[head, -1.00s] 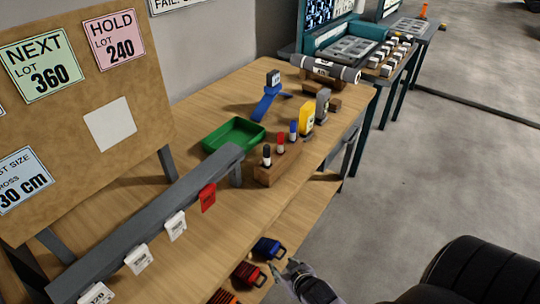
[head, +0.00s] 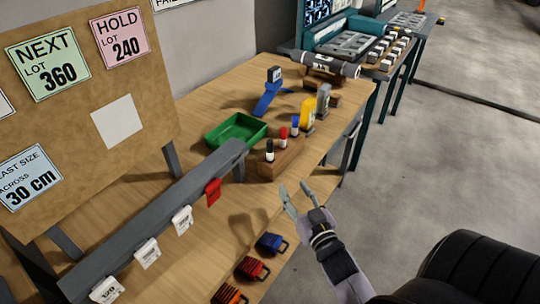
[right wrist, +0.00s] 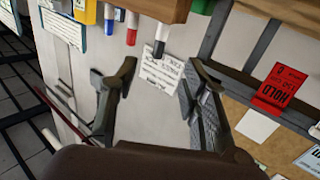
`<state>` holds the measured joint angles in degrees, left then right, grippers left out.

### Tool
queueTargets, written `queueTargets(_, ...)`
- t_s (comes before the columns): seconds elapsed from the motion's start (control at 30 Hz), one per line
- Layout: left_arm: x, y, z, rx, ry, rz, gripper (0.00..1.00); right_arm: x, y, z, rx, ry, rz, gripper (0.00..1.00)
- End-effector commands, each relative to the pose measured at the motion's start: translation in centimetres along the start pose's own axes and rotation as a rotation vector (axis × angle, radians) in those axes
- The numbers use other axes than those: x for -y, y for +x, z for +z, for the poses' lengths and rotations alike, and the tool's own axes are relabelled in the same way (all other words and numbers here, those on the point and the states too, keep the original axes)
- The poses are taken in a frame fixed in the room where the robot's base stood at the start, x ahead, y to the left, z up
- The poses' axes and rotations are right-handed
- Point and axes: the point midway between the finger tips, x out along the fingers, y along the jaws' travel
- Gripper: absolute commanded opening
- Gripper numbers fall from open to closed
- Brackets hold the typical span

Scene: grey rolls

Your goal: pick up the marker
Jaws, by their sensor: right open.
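Three markers stand upright in a wooden block (head: 285,161) on the workbench: a black one (head: 270,152), a red one (head: 284,136) and a blue one (head: 295,124). My right gripper (head: 292,188) is open and empty, in front of the block and apart from it. In the right wrist view, which looks upside down, the black marker (right wrist: 158,43) shows ahead between the open fingers (right wrist: 161,70). The red marker (right wrist: 131,30) and the blue marker (right wrist: 109,14) are left of it there. My left gripper is not in view.
A grey rail (head: 160,216) with white tags and a red tag (head: 212,191) runs left of the block. A green tray (head: 236,130), a blue stand (head: 267,95) and a yellow item (head: 308,115) are near. Coloured clips (head: 252,268) lie at the front.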

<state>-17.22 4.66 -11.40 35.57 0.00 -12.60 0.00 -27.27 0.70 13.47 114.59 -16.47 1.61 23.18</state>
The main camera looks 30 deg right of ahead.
Motion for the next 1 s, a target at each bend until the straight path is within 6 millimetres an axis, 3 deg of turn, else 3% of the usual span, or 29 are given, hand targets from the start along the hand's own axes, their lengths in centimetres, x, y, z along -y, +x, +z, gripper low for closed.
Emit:
queueTargets(0.5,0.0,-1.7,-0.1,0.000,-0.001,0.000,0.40,0.0,10.1,-0.4,-0.010,0.000,-0.002,0.41)
queueTargets(0.83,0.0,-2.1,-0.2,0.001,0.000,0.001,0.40,0.1,12.8,-0.3,-0.008,0.000,-0.002,0.41)
queueTargets(1.0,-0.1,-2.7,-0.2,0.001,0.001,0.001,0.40,0.4,15.1,-0.2,-0.008,0.001,-0.001,0.41)
